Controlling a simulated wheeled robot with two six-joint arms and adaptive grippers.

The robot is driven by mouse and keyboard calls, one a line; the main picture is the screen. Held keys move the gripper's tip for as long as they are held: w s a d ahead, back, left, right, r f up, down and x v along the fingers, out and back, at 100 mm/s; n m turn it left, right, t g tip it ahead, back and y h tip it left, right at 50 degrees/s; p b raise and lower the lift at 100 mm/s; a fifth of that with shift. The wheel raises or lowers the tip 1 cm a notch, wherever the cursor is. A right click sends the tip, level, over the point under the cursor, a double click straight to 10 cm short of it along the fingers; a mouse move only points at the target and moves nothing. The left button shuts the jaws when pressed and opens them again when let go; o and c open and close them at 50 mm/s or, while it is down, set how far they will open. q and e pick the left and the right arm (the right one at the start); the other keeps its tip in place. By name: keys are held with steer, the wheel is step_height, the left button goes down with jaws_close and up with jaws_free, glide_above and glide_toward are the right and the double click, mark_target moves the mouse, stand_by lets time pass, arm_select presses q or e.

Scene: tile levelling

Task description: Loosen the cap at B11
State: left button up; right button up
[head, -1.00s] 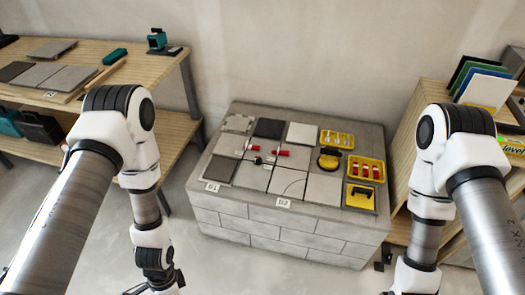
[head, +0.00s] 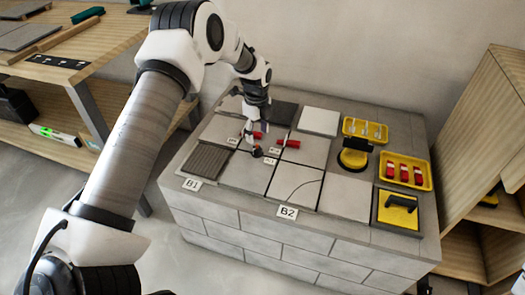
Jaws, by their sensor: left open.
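Grey tiles (head: 304,150) lie on a block-built plinth (head: 232,228) with tags B1 (head: 192,184) and B2 (head: 287,212) along its front edge. Red caps sit at the tile joints: one (head: 257,135) on the left and one (head: 289,143) to its right. A small dark and orange piece (head: 257,151) is in front of them. Small white tags (head: 275,150) lie beside these; their lettering is too small to read, so I cannot tell which is B11. My left gripper (head: 259,129) is open, pointing down right by the left red cap; contact is unclear. My right gripper is out of view.
At the plinth's right are a yellow tray of clear pieces (head: 365,130), a yellow tray of red caps (head: 427,181), a round yellow tool (head: 352,159) and a yellow trowel-like tool (head: 397,210). Wooden shelves (head: 487,140) stand right; a wooden bench (head: 110,42) stands left.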

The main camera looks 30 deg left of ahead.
mark_target(257, 146)
arm_select(q)
step_height(257, 146, down, 6)
steer(key=shift+f+b, duration=0.2)
steer(key=shift+b, duration=0.5)
jaws_close()
steer(key=shift+s+r, duration=0.1)
